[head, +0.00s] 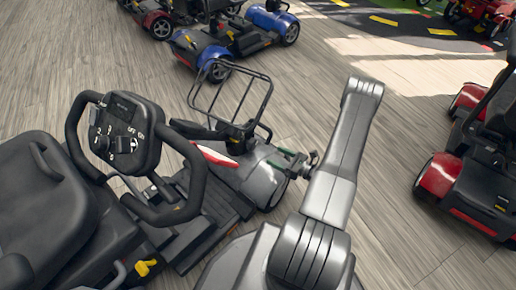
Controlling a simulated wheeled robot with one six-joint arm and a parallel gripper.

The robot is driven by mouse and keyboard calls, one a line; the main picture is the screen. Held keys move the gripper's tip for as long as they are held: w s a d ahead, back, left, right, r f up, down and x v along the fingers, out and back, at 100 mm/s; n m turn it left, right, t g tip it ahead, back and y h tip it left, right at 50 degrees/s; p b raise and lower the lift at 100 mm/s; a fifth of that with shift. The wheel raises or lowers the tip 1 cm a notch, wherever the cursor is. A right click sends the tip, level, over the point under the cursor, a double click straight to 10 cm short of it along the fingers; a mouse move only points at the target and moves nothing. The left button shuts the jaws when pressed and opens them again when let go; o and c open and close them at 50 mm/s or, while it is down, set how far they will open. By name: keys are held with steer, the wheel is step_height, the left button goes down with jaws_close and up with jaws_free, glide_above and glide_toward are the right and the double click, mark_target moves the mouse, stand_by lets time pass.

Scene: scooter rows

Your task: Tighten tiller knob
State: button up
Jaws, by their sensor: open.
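The nearest mobility scooter stands at the left with its black looped tiller (188,165) leaning toward its seat. The tiller's console (122,138) carries dials and printed labels. I cannot clearly pick out the tiller knob; the lower tiller column is partly hidden behind the handlebar loop. My gripper (303,163) shows small and dark beside my grey forearm, close to the scooter's grey front cover (245,178). It is open, apart from the tiller and to its right, with part of it hidden by my arm.
A black wire basket (230,98) rises in front of the tiller. The black seat (45,205) and a yellow lever (145,267) are at lower left. A blue scooter (205,48) stands behind, a red scooter (437,175) at right. Wooden floor between is clear.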

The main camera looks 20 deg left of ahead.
mark_target(255, 146)
steer(key=a, duration=0.3)
steer(key=w+a+b, duration=0.1)
steer(key=a, duration=0.2)
steer(key=a+b, duration=0.1)
steer(key=a, duration=0.2)
steer(key=shift+w+a, duration=0.3)
steer(key=shift+a, duration=0.1)
